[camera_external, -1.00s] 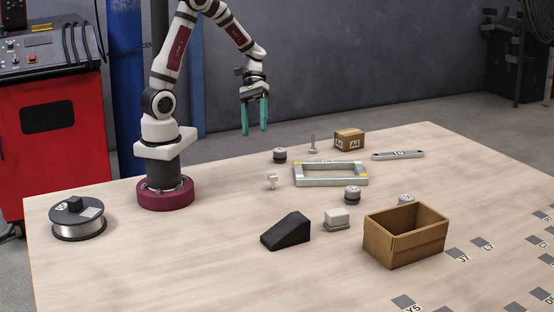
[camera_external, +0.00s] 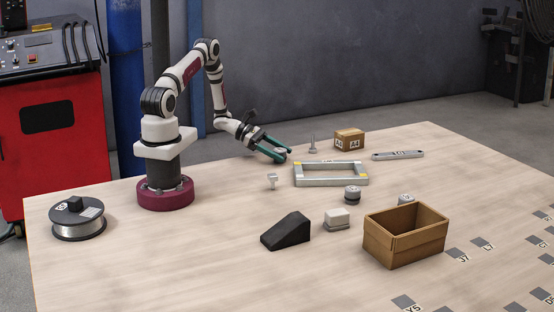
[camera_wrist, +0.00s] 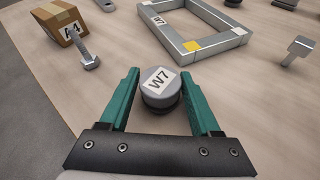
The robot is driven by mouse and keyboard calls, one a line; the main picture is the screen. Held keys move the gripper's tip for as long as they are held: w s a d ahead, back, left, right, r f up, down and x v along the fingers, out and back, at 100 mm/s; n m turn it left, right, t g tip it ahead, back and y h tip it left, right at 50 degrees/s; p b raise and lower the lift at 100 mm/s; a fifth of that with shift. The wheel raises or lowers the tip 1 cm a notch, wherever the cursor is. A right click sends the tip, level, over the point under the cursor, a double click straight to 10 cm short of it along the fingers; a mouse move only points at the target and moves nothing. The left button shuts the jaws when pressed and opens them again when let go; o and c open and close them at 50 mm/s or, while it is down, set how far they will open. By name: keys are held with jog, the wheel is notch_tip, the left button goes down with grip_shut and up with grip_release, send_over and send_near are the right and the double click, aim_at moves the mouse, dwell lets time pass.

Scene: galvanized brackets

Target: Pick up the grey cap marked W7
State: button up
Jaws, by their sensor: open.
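The grey cap marked W7 (camera_wrist: 161,84) stands on the table between the fingers of my gripper (camera_wrist: 159,88) in the wrist view. It has a grey top with a white W7 label and a dark lower part. My gripper is open, with a teal finger on each side of the cap and a visible gap at each side. In the external view the gripper (camera_external: 277,150) is low and tilted at the cap (camera_external: 280,152), which the fingers partly hide.
A metal frame (camera_external: 331,181), also labelled W7 in the wrist view (camera_wrist: 157,20), lies just beyond the cap. A bolt (camera_external: 312,145) and a small A4 carton (camera_external: 349,140) stand near it. A T-shaped piece (camera_external: 272,181) is in front. An open brown box (camera_external: 405,247) stands farther right.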

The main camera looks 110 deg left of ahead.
jog(key=x, duration=0.2)
jog(key=shift+w+f, duration=0.15)
jog(key=shift+w, duration=0.15)
grip_shut()
